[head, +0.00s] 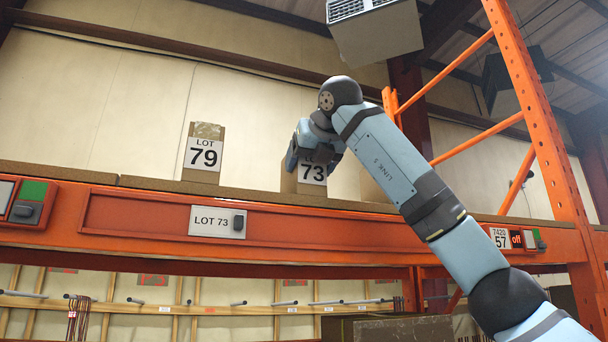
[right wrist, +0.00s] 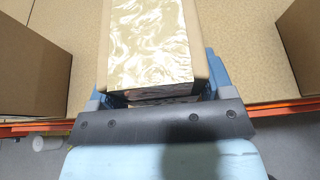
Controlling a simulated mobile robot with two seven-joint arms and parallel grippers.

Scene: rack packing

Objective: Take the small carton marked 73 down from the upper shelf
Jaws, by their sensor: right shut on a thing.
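The small carton marked 73 (head: 312,176) is brown with a white label and stands at the upper shelf (head: 150,186), right of the middle in the head view. My right gripper (head: 318,143) is at the carton, partly covering its top and label, and is shut on it. In the right wrist view the carton's patterned face (right wrist: 150,45) sits between the blue fingers of the right gripper (right wrist: 155,92). I cannot tell whether the carton touches the shelf. My left gripper is not in view.
A carton marked 79 (head: 204,150) stands to the left on the same shelf. The orange beam (head: 140,218) runs along the front with a LOT 73 tag (head: 217,221). An orange upright (head: 545,130) is at right. In the wrist view, cartons stand left (right wrist: 30,65) and right (right wrist: 302,45).

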